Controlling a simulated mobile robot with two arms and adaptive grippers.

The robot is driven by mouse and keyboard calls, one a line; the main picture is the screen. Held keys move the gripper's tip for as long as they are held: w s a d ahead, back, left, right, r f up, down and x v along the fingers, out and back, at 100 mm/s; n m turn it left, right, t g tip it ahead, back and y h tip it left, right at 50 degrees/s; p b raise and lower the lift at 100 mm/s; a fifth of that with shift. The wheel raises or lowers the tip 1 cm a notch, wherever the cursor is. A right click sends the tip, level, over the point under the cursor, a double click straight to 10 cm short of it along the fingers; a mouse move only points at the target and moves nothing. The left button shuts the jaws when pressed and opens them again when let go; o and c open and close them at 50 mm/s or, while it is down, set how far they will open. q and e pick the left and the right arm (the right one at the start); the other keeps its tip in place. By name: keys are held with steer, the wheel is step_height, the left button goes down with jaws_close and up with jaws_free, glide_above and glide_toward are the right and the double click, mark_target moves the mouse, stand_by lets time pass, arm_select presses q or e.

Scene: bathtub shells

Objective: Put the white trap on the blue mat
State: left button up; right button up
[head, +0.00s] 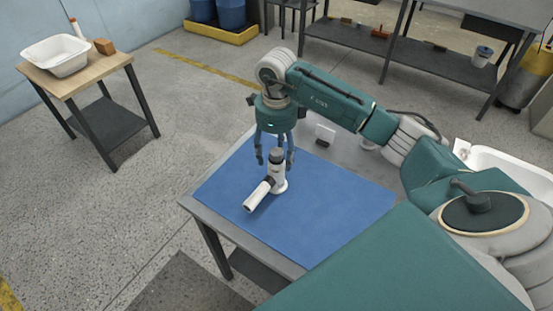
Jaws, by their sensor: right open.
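The white trap (278,179) is on the blue mat (325,205), near its left side. Its body is upright with a dark top, and a white pipe branches down toward the lower left. My right gripper (275,158) points down over it, open, with its fingers on either side of the dark top. Whether a finger touches the trap I cannot tell. My left gripper is not in view.
The mat lies on a grey table (196,208); its right part is bare. A white basin (510,170) is at the right. A wooden side table (98,75) with another basin (57,55) stands far left.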

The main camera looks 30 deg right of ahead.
step_height(320, 180, up, 10)
steer(key=shift+r+b, duration=0.1)
steer(key=shift+b, duration=0.85)
